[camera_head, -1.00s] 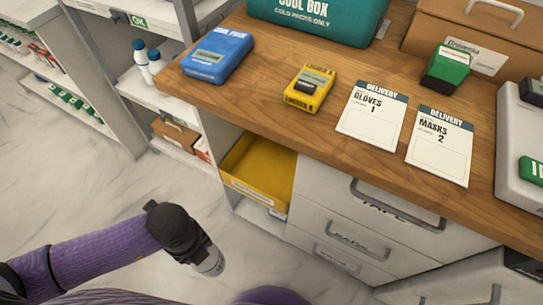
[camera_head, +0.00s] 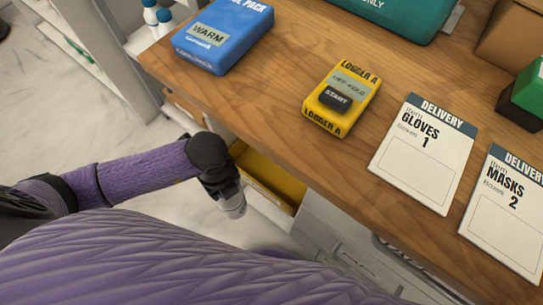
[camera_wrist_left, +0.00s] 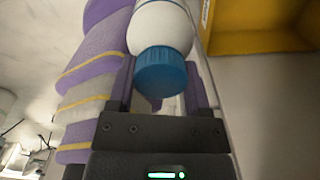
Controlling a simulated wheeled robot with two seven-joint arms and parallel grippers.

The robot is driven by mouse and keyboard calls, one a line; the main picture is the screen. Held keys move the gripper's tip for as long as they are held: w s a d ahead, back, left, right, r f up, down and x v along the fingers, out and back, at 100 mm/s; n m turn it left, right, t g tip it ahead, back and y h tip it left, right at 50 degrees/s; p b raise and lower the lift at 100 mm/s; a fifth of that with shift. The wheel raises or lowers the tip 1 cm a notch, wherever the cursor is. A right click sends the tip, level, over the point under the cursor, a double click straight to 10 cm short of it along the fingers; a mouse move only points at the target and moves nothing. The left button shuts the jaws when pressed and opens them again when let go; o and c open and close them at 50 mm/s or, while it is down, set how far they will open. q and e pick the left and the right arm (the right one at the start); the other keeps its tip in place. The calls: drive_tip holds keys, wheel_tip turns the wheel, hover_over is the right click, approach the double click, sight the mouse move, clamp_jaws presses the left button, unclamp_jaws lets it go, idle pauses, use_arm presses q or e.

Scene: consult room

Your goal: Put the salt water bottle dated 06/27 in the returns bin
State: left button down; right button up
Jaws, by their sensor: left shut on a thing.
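In the left wrist view my left gripper (camera_wrist_left: 162,85) is shut on a white bottle (camera_wrist_left: 160,25) with a blue cap (camera_wrist_left: 162,72); the cap points toward the wrist. No date on the bottle can be read. In the head view my left arm comes in low from the left and its wrist (camera_head: 218,180) is just left of an open yellow bin (camera_head: 265,177) under the counter; the fingers are not clear there. The yellow bin also shows at the upper right of the left wrist view (camera_wrist_left: 260,45). Its label cannot be read now. My right gripper is out of view.
The wooden counter (camera_head: 290,115) overhangs part of the bin. On it are a blue warm pack (camera_head: 222,35), a yellow logger (camera_head: 341,98), delivery sheets (camera_head: 425,153) and a teal box (camera_head: 380,15). Two blue-capped white bottles (camera_head: 165,22) stand on the shelf behind.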

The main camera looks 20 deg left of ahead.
use_arm(q)
drive_tip(key=w+d+b, duration=0.5)
drive_tip(key=w+b, duration=0.1)
drive_tip(key=w, duration=0.8)
wheel_tip(320, 180, down, 12)
drive_tip(key=b, duration=0.8)
drive_tip(key=shift+r, duration=0.15)
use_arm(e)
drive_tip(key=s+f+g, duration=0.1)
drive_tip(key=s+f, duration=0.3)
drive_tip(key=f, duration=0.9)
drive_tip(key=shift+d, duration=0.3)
use_arm(q)
unclamp_jaws()
drive_tip(key=shift+w+d, duration=0.1)
wheel_tip(320, 180, up, 12)
drive_tip(key=p, duration=0.8)
drive_tip(key=shift+r, duration=0.1)
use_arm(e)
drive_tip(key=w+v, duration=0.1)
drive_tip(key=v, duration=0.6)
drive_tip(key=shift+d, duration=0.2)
